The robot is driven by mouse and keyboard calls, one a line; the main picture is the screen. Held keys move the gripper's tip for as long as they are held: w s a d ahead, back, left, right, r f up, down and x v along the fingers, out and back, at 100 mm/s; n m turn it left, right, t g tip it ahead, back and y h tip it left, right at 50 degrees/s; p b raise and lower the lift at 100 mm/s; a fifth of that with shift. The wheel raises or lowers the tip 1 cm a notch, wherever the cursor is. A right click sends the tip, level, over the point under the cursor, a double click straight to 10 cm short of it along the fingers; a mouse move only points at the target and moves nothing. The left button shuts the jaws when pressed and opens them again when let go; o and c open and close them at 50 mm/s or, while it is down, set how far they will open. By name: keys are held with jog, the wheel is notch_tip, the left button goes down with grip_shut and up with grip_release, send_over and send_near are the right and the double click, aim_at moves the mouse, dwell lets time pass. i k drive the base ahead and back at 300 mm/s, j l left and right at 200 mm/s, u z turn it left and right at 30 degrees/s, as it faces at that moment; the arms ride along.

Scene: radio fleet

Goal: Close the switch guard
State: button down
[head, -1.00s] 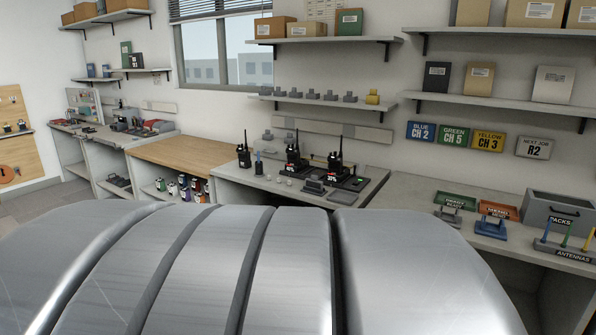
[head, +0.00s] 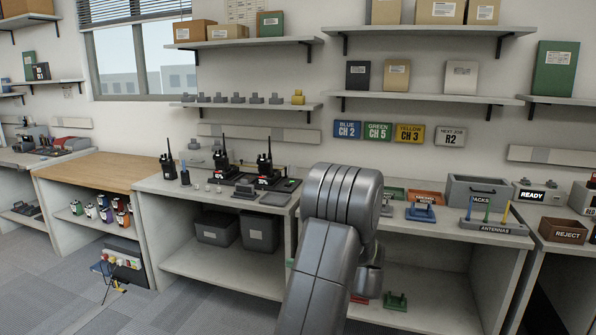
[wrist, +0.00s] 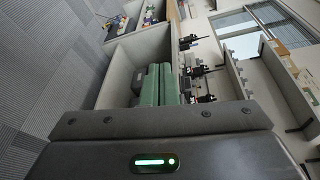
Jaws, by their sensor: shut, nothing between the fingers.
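I cannot make out a switch guard in either view. My gripper (wrist: 160,68) shows in the wrist view as two greenish fingers side by side, shut and empty, with the compartment under a bench beyond them. In the head view my grey arm stands in front of the middle bench, and my fingers are not clear there. A box with a READY sign (head: 530,194) stands on the far right bench. It is too small to tell whether it has a switch.
Black radios (head: 264,165) stand in chargers on the middle bench (head: 160,184). A grey packs bin (head: 472,189), an antenna holder (head: 494,228) and a reject tray (head: 563,230) stand to the right. Grey bins (head: 260,231) sit below. The carpet at the left front is clear.

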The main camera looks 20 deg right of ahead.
aim_at(292, 169)
jog(key=i+l, duration=0.3)
jog(key=i, duration=0.2)
jog(key=i+l, duration=0.3)
jog(key=i, duration=0.25)
jog(key=i+l, duration=0.3)
jog(key=i, duration=0.2)
jog(key=i+l, duration=0.3)
jog(key=i, duration=0.25)
jog(key=i+l, duration=0.3)
jog(key=i, duration=0.2)
